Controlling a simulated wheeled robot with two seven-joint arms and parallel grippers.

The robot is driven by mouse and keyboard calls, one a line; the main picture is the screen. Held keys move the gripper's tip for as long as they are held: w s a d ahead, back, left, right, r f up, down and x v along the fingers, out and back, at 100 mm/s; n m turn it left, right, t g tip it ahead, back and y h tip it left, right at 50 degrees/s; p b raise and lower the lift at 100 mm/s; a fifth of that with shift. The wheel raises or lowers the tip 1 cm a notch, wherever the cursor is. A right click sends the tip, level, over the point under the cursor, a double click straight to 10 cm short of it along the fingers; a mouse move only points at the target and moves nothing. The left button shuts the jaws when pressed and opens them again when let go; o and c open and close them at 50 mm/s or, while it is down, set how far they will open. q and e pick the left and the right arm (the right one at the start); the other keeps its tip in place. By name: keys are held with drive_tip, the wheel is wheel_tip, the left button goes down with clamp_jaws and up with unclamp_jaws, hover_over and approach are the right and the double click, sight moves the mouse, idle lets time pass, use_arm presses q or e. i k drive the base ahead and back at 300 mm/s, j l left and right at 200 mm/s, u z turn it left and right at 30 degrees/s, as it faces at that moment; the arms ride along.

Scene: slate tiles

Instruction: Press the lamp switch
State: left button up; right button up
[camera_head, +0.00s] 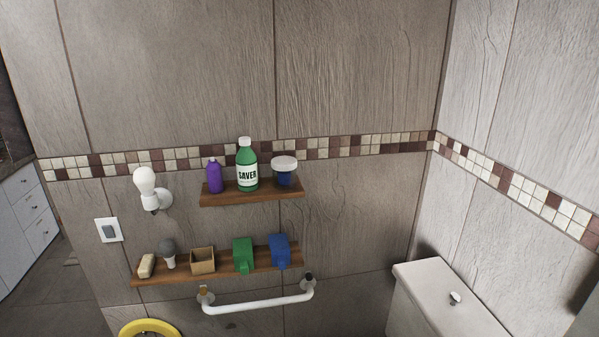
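The lamp switch (109,231) is a grey rocker in a white square plate on the tiled wall at the left. A wall lamp (146,184) with a white bulb on a white round mount is fixed above and to the right of the switch. The bulb looks white; I cannot tell for sure whether it is lit. Neither of my grippers shows in the head view, and nothing covers the switch.
An upper wooden shelf (252,195) holds bottles and a jar. A lower shelf (180,277) holds several small items near the switch. Below are a white grab bar (260,306) and a yellow ring (150,327). A white toilet tank (440,290) stands right.

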sight(107, 231)
drive_tip(key=u, duration=1.25)
